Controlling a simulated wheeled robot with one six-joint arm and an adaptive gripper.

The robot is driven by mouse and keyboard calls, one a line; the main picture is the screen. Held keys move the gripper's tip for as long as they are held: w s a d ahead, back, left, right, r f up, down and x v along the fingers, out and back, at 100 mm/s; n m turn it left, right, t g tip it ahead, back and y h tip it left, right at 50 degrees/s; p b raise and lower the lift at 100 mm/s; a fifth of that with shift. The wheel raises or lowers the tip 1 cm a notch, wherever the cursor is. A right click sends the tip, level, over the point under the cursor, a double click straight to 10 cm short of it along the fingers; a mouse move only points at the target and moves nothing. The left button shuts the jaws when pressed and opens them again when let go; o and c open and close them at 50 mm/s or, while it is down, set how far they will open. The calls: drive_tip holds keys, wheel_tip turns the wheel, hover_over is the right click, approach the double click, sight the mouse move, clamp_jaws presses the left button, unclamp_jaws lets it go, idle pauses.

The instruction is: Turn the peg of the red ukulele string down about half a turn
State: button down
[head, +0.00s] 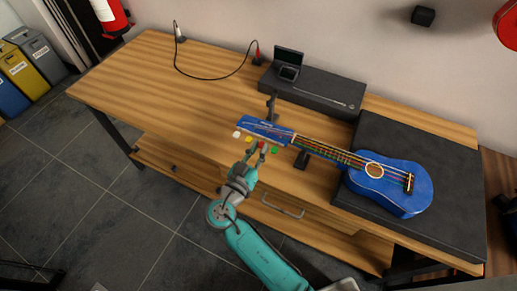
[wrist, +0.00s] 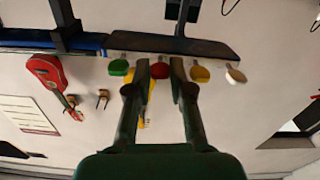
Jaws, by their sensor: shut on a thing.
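The blue ukulele (head: 392,187) lies across the table, its body on a dark mat and its headstock (head: 262,131) to the left, held up near a dark stand. A row of coloured pegs sticks out from the headstock's near side: white (head: 237,134), yellow (head: 248,139), red (wrist: 163,69) and green (head: 274,150). My gripper (head: 260,150) reaches up to the headstock from the front. In the wrist view its two fingers (wrist: 161,78) stand on either side of the red peg and are shut on it. The green peg (wrist: 119,67) is just beside the left finger.
A long black case (head: 315,92) with a small open box (head: 288,65) on it stands at the table's back. A cable (head: 215,77) lies at the back left. The table's left half is mostly clear. The neighbouring yellow peg (wrist: 200,74) is close to my right finger.

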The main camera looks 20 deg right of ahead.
drive_tip(key=shift+m, duration=0.6)
drive_tip(key=c, duration=1.3)
unclamp_jaws()
drive_tip(key=v, duration=1.2)
